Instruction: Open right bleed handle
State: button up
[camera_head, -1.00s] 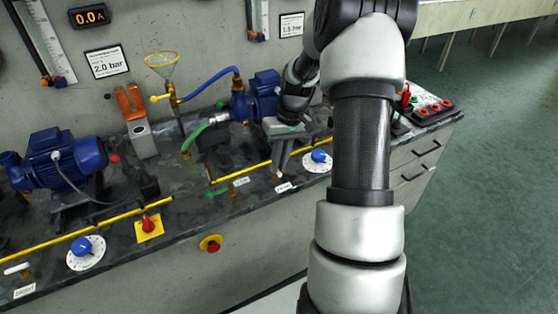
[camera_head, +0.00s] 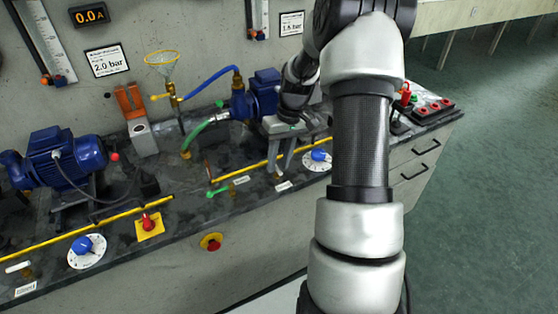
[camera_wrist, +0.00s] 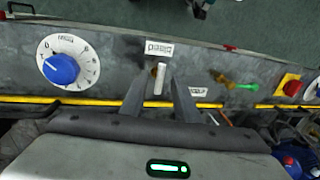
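The right bleed handle is a small white lever on a brass fitting (camera_wrist: 159,79), in the middle of the wrist view. Its label (camera_wrist: 159,48) lies beside it, upside down in this view. My gripper (camera_wrist: 159,95) is open, with one finger on each side of the handle's near end. I cannot tell whether either finger touches it. In the head view my gripper (camera_head: 281,172) is low over the bench's front edge, near a white label (camera_head: 283,186). The handle is largely hidden by the fingers there.
A blue-knobbed dial (camera_wrist: 60,69) is close on one side, and a green-handled valve (camera_wrist: 245,87) on the other. A yellow rail (camera_wrist: 100,101) runs along the bench under my fingers. A blue pump (camera_head: 263,95) stands behind. Another white handle (camera_head: 17,268) is far left.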

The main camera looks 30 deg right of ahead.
jog(key=d+r+p, duration=0.2)
jog(key=d+r, duration=0.1)
jog(key=r, duration=1.4)
jog(key=shift+d, duration=0.2)
jog(key=shift+w+r, duration=0.1)
jog(key=s+a+r+t+h+p, duration=0.15)
jog(key=s+a+r+p, duration=0.5)
jog(key=a+r, duration=0.65)
jog(key=s+a+r+t+p, duration=0.2)
jog(key=s+r, duration=0.2)
jog(key=s, duration=0.4)
jog(key=s+a+r+t+p, duration=0.2)
jog(key=s+a+r+p, duration=0.1)
jog(key=s, duration=0.5)
jog(key=shift+s+a+r+m+h, duration=0.25)
jog(key=shift+a+r+m+h, duration=0.1)
jog(key=shift+r, duration=0.4)
